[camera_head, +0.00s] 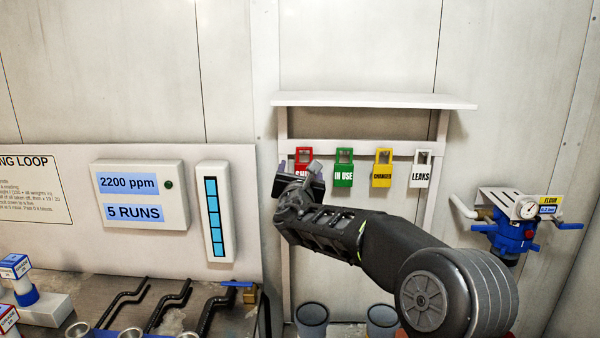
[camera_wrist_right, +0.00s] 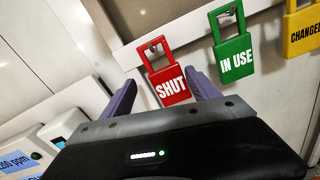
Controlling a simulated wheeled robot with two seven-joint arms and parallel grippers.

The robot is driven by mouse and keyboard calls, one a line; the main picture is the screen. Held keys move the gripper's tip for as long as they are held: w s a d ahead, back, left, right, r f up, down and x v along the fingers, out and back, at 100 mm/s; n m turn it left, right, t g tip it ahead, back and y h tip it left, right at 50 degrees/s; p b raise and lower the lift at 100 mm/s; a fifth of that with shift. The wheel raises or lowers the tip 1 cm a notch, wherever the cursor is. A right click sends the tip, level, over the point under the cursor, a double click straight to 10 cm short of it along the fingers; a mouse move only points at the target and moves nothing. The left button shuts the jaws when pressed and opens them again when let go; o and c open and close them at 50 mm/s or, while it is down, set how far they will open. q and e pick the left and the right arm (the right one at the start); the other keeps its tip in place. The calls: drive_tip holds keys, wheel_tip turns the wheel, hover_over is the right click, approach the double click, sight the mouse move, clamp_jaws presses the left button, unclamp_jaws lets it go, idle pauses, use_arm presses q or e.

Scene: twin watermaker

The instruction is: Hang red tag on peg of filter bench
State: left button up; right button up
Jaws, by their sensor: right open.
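The red tag (camera_head: 304,156), lettered SHUT, hangs at the left end of a row of tags on the white wall rack. In the right wrist view the whole red tag (camera_wrist_right: 168,80) shows, with its square loop on a small hook. My right gripper (camera_head: 297,169) is open in front of the rack. In the wrist view its two purple fingers (camera_wrist_right: 160,85) stand either side of the red tag, with a gap on each side. In the head view it partly hides the tag. I cannot make out a bench peg. My left gripper is not in view.
A green tag (camera_head: 344,167), a yellow tag (camera_head: 381,168) and a white tag (camera_head: 421,169) hang to the right. A shelf (camera_head: 375,100) juts out above. A blue valve with a gauge (camera_head: 513,233) is at right. Black pipes (camera_head: 170,303) and cups (camera_head: 312,318) are below.

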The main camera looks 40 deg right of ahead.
drive_tip(key=shift+s+a, duration=0.3)
drive_tip(key=shift+s, duration=0.15)
drive_tip(key=b+v, duration=0.2)
drive_tip(key=v, duration=0.4)
drive_tip(key=shift+s+a, duration=0.25)
drive_tip(key=shift+f, duration=0.1)
